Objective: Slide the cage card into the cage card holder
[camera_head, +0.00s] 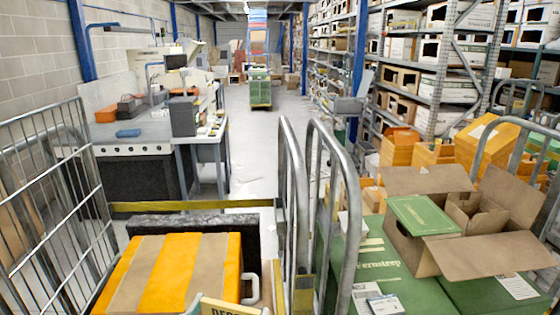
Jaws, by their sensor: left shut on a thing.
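A cream card with dark lettering that starts "DEPO", which looks like the cage card (228,308), shows at the bottom edge, tilted and mostly cut off by the frame. The card is in front of an orange-and-tan striped box (180,270). A yellowish upright piece on the cage frame to the right may be the cage card holder (303,292); I cannot tell for sure. The card is apart from it. My right gripper is not in view.
Wire cage side (60,200) stands at left. Tubular metal frames (345,200) rise right of the card. Green boxes (400,270) and an open carton (490,255) fill the right.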

